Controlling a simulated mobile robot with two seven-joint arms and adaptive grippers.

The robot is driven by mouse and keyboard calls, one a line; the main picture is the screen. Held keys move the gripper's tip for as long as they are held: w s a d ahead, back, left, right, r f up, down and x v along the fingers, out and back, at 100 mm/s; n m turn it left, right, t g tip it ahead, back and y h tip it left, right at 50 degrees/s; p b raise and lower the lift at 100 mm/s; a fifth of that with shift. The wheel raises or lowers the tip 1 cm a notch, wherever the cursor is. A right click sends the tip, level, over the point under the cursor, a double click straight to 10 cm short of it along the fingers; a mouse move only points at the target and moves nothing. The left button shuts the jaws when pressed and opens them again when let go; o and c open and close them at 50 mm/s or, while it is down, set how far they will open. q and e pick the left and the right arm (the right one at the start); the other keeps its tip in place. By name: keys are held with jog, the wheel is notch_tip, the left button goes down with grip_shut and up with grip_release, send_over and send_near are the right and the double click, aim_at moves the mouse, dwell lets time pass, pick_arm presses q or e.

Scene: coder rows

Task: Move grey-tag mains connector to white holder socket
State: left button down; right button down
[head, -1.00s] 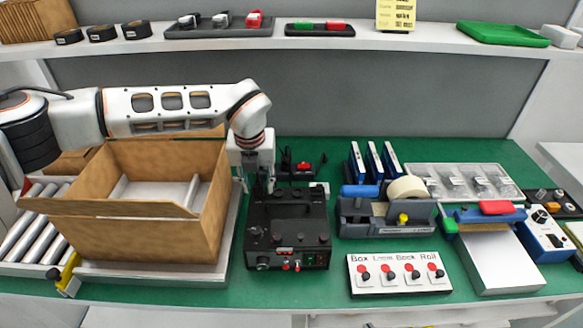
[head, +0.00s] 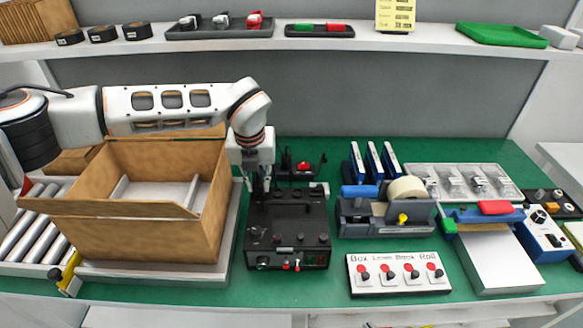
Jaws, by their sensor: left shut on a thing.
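My left gripper (head: 262,188) points down at the back left edge of the black coder box (head: 288,228). Its fingers are shut on a small dark thing, which I take to be the grey-tag mains connector; the fingers mostly hide it and no tag can be read. Behind the coder a low black holder (head: 300,176) carries a red-topped piece (head: 303,166), with a black cable or plug at its right end. The gripper partly covers the holder's left side. I cannot make out a white holder socket at this size. My right gripper is not in view.
An open cardboard box (head: 150,235) stands close left of the coder, under my left arm. A tape dispenser (head: 385,220) and a white button panel (head: 400,275) stand to the right. A narrow strip of green mat (head: 335,262) is clear beside the coder.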

pick_arm(q)
jog(key=shift+w+p+v, duration=0.15)
jog(key=shift+p+v, duration=0.25)
jog(key=shift+v, duration=0.3)
jog(key=shift+w+p+v, duration=0.15)
jog(key=shift+p+v, duration=0.25)
jog(key=shift+v, duration=0.25)
jog(key=shift+r, duration=0.1)
